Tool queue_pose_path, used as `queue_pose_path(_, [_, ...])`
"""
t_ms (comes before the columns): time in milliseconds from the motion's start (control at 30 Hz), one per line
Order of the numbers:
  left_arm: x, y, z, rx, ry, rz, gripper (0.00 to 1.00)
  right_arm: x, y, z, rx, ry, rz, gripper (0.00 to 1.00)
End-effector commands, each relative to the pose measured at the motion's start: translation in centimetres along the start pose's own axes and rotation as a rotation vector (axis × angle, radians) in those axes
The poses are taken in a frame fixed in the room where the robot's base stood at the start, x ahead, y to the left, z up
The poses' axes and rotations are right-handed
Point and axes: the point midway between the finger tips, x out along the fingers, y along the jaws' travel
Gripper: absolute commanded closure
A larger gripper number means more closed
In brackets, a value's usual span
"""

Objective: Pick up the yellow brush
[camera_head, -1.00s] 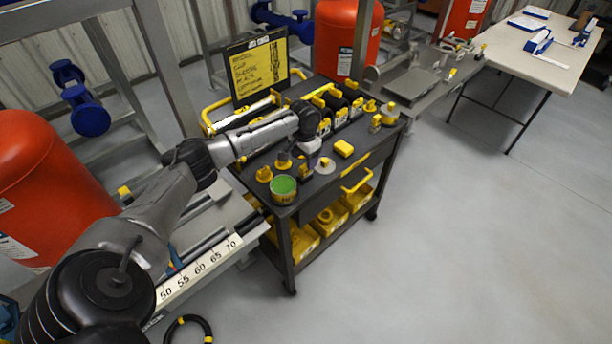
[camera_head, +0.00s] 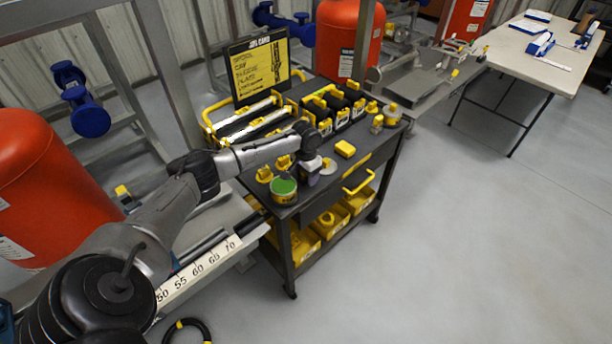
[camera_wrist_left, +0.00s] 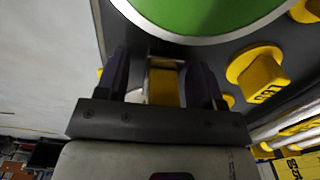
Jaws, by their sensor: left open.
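My left gripper (camera_head: 312,178) is low over the top of the dark cart (camera_head: 318,194), just right of the green-topped can (camera_head: 284,188). In the left wrist view the open gripper (camera_wrist_left: 165,78) has its two dark fingers on either side of a yellow piece (camera_wrist_left: 163,88) with a pale metallic band, which looks like the yellow brush. I cannot tell whether either finger touches it. Its lower part is hidden behind the gripper body. In the head view the brush cannot be made out, as the gripper covers that spot. My right gripper is not in view.
The can's green top (camera_wrist_left: 205,12) is close beside the fingers in the left wrist view. A yellow block (camera_head: 345,149) and a cart sign (camera_head: 261,66) are also on the cart. Floor in front is clear.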

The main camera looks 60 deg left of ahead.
Motion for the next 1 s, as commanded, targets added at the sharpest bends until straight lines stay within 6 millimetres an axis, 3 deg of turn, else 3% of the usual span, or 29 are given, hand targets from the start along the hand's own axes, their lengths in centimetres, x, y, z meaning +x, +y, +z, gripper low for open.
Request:
queue_pose_path(67, [-0.06,-0.02,0.00,0.000,0.000,0.000,0.39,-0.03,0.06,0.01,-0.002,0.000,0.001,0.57])
queue_pose_path(600, [-0.10,-0.03,-0.01,-0.001,0.000,0.000,0.91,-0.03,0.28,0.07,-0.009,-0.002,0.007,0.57])
queue_pose_path(1000, [-0.88,-0.06,-0.03,-0.001,0.001,0.000,0.93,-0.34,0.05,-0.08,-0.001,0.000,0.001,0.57])
